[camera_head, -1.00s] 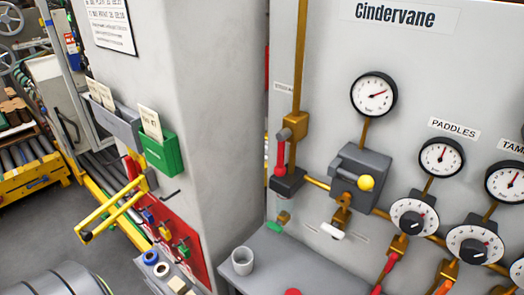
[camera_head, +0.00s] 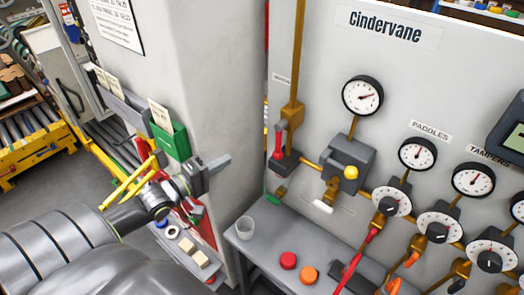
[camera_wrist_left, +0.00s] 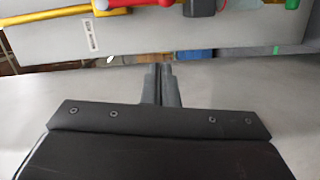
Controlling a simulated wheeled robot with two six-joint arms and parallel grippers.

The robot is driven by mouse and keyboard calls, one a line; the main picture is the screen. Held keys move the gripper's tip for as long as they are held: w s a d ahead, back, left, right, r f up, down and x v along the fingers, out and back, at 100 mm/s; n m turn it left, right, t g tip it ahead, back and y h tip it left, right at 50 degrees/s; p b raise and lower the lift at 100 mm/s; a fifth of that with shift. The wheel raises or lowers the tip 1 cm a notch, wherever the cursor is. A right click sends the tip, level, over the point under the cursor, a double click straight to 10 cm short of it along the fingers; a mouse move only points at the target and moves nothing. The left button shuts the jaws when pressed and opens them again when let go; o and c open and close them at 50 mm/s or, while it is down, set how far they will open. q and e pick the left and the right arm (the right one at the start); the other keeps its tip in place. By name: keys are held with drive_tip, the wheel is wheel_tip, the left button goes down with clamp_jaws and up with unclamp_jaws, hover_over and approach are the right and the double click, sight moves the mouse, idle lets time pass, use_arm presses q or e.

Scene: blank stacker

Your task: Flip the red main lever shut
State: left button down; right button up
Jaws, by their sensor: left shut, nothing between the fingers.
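The red lever (camera_head: 278,143) is on the brass upright pipe (camera_head: 298,60) at the left of the grey panel. It stands close to vertical beside the pipe, between a brass fitting and a dark block (camera_head: 285,163). My left gripper (camera_head: 223,161) is in front of the grey pillar, left of the lever and apart from it. Its fingers are together and empty. In the left wrist view the closed fingers (camera_wrist_left: 160,72) point at a grey panel, and a red bar (camera_wrist_left: 140,3) shows at the top edge; I cannot tell if it is the lever.
A green box (camera_head: 172,140) is on the pillar behind my left arm. Gauges and dials fill the panel's right side.

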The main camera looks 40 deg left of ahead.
sight(279, 141)
use_arm(q)
drive_tip(key=w+d+f+b, duration=0.1)
drive_tip(key=w+d+b, duration=0.5)
drive_tip(key=w+b, duration=0.4)
drive_tip(key=shift+b, duration=0.35)
drive_tip(key=shift+w, duration=0.1)
idle(0.5)
